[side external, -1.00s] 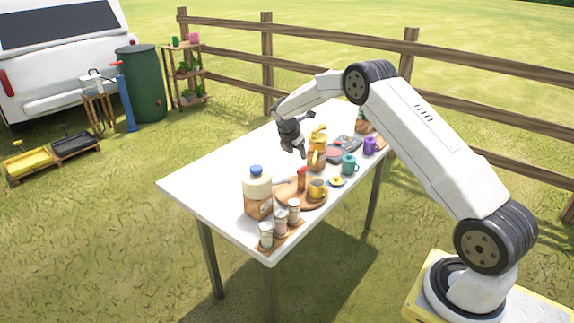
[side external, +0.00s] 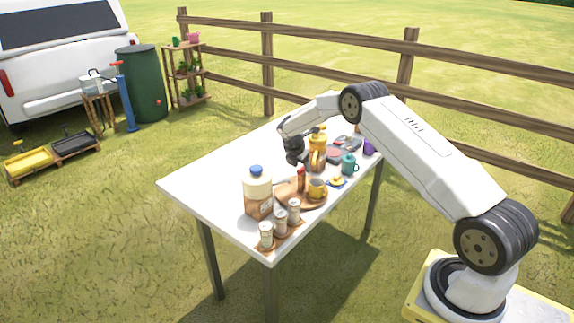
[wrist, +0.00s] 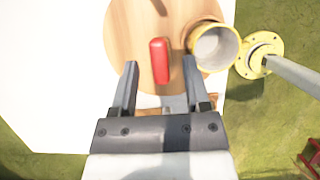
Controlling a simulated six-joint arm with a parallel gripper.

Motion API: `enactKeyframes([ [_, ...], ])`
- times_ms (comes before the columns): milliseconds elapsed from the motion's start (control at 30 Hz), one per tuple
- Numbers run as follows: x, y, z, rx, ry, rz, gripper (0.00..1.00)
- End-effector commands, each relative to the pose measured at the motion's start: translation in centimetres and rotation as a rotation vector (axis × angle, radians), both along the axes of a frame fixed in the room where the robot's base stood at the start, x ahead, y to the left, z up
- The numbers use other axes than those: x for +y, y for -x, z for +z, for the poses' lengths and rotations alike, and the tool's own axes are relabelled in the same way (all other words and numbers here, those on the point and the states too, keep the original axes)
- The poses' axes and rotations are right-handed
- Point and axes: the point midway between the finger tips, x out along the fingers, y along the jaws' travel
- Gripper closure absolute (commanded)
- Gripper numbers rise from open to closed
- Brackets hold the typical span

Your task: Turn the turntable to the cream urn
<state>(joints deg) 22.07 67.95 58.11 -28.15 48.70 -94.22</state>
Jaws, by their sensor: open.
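The turntable (side external: 286,193) is a round wooden disc on the white table; it also shows at the top of the wrist view (wrist: 130,28). A red upright handle (wrist: 160,60) stands on it, beside a yellow mug (wrist: 214,45). My gripper (wrist: 161,64) is open and empty, its fingers on either side of the handle's line in the wrist view. I cannot tell the height gap. In the side view my gripper (side external: 296,160) is above the table, behind the disc. A bottle (side external: 257,194) with a cream top and blue cap stands left of the disc; I cannot tell which thing is the cream urn.
Several shakers (side external: 281,222) stand on a wooden tray at the near corner. A yellow-topped jar (side external: 318,143), a teal mug (side external: 348,163) and a purple mug (side external: 369,147) stand right of the gripper. The table's left part (side external: 215,178) is clear.

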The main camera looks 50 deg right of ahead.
Motion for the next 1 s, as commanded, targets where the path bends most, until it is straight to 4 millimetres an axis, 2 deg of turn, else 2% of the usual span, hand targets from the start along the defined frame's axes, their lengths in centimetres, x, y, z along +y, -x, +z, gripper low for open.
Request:
enactKeyframes([
  [133, -0.3, 0.0, -0.75, 0.0, 0.0, 0.0, 0.4],
  [467, -0.37, 0.0, -0.91, 0.0, 0.0, 0.0, 0.4],
  [600, -0.36, 0.01, -0.9, 0.0, 0.0, 0.0, 0.84],
  [667, -0.36, 0.01, -0.9, 0.0, 0.0, 0.0, 1.0],
  [1000, -0.35, 0.03, -0.89, 0.001, 0.0, 0.0, 1.0],
])
